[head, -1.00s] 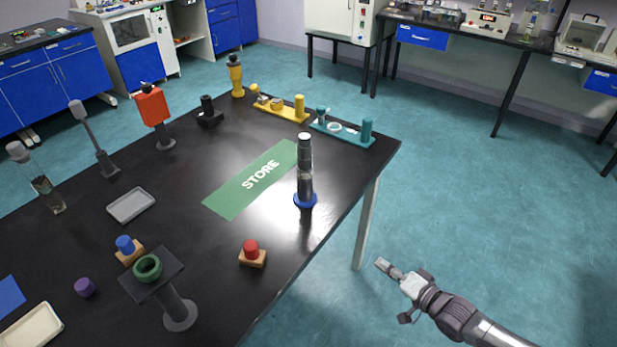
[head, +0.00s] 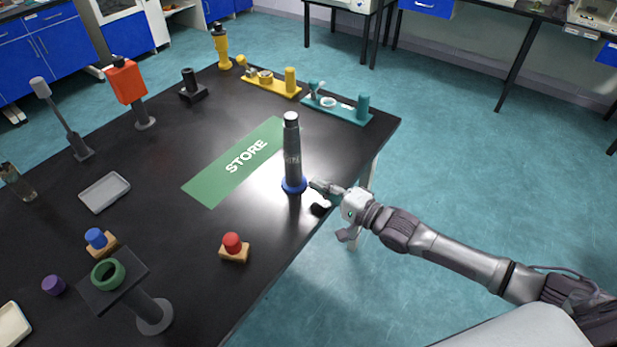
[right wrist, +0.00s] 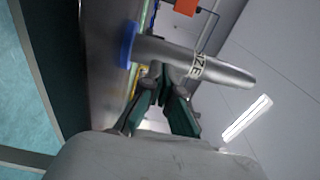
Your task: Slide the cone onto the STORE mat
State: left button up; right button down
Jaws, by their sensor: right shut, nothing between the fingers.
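The grey cone (head: 292,155) stands upright on its blue base, on the black table just right of the green STORE mat (head: 215,190). A strip of bare table lies between the base and the mat. My right gripper (head: 314,187) is low at the cone's right side, over the table edge, shut and empty. In the right wrist view the cone (right wrist: 210,68) lies across the picture, with the fingertips (right wrist: 159,72) right by its lower body. I cannot tell whether they touch it. My left gripper is not in view.
A teal rack (head: 337,108) and a yellow rack (head: 271,86) stand at the back. A grey tray (head: 104,192) lies to the left. The mat's surface is clear.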

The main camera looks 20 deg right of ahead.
aim_at(300, 174)
jog(key=x, duration=0.3)
jog(key=shift+w+a, duration=0.15)
jog(key=shift+w, duration=0.05)
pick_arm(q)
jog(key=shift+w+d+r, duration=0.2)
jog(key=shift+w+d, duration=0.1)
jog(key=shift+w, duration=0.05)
